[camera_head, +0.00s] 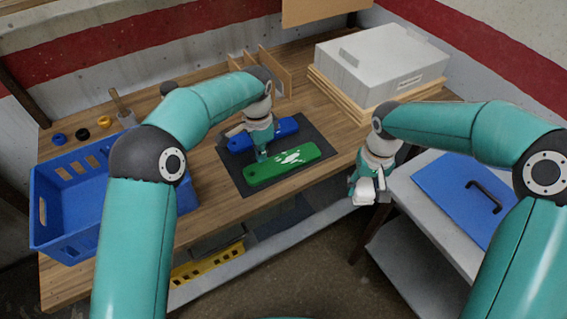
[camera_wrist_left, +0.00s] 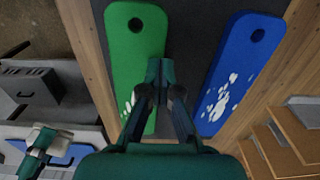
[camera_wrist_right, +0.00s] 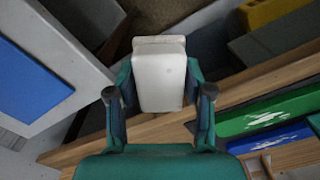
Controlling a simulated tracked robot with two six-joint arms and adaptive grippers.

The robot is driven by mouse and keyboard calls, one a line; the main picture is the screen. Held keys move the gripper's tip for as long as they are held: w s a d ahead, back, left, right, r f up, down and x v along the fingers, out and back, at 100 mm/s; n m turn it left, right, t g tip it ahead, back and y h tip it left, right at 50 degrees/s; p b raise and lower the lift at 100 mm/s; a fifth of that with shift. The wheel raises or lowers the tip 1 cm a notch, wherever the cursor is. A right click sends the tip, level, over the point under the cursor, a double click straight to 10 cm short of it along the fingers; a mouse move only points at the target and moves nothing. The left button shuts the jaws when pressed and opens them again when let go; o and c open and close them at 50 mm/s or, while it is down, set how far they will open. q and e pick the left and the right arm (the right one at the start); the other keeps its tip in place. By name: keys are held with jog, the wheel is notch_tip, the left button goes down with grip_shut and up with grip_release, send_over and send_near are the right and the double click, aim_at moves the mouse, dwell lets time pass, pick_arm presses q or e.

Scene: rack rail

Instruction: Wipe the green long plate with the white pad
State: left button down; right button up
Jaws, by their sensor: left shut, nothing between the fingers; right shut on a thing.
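The green long plate (camera_head: 262,173) lies on a dark mat (camera_head: 233,176) on the wooden bench, with white smears toward one end. It also shows in the left wrist view (camera_wrist_left: 134,45), with a hole at one end. My left gripper (camera_head: 262,156) is shut and empty just above the plate's edge; in the left wrist view its fingertips (camera_wrist_left: 164,68) are together beside the green plate. I cannot tell whether they touch it. My right gripper (camera_wrist_right: 160,78) is shut on the white pad (camera_wrist_right: 160,70), held off the bench's front edge, to the right of the plate in the head view (camera_head: 366,189).
A blue long plate (camera_head: 284,128) with white smears lies behind the green one. A blue crate (camera_head: 75,220) stands at the bench's left. A grey box (camera_head: 380,65) stands at the back right. A side table with a blue panel (camera_head: 455,190) is at the right.

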pick_arm(q)
jog(key=shift+f, duration=0.5)
pick_arm(e)
jog(key=shift+f, duration=0.3)
